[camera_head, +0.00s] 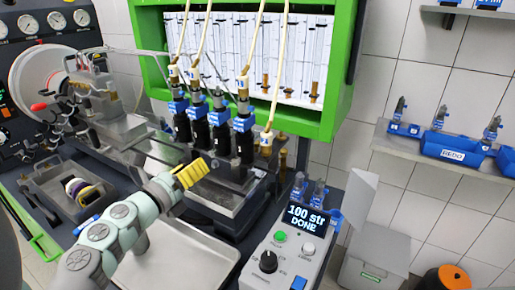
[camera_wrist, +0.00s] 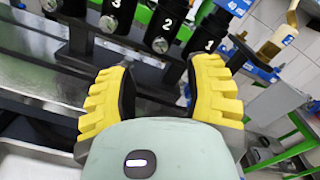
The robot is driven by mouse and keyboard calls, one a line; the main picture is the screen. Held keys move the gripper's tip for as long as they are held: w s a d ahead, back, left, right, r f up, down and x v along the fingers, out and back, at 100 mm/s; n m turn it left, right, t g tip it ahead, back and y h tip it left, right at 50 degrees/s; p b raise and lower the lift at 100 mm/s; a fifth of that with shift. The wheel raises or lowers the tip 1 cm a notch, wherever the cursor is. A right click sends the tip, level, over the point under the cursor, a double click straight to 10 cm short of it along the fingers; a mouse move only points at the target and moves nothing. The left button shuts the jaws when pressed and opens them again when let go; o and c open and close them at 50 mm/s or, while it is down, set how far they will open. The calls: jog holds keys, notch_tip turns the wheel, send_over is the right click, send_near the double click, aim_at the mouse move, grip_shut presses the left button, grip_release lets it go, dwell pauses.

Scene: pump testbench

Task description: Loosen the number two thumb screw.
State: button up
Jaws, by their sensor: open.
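Several black numbered pump cylinders stand in a row. In the wrist view number two (camera_wrist: 172,22) is at the top centre, with number one (camera_wrist: 208,42) to its right and number three (camera_wrist: 118,14) to its left. Number two appears to be the second black cylinder from the right in the head view (camera_head: 220,138). My gripper (camera_wrist: 157,68), with yellow ribbed fingers, is open and points toward the row, below number two in the wrist view. In the head view my gripper (camera_head: 191,173) is in front of the cylinders, with nothing visible in it.
A green-framed cabinet (camera_head: 342,75) with glass tubes stands behind the cylinders. An empty metal tray (camera_head: 180,262) lies at the front. A control box (camera_head: 290,245) reading "100 str DONE" is at right. A grey bin (camera_head: 68,190) with rings is at left.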

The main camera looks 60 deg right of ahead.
aim_at(211, 154)
jog(key=d, duration=0.2)
jog(key=d+p, duration=0.1)
jog(key=d, duration=0.4)
jog(key=shift+w+r, duration=0.1)
jog(key=shift+w, duration=0.2)
jog(key=shift+d, duration=0.5)
jog(key=shift+o, duration=0.4)
jog(key=shift+a, duration=0.1)
grip_shut()
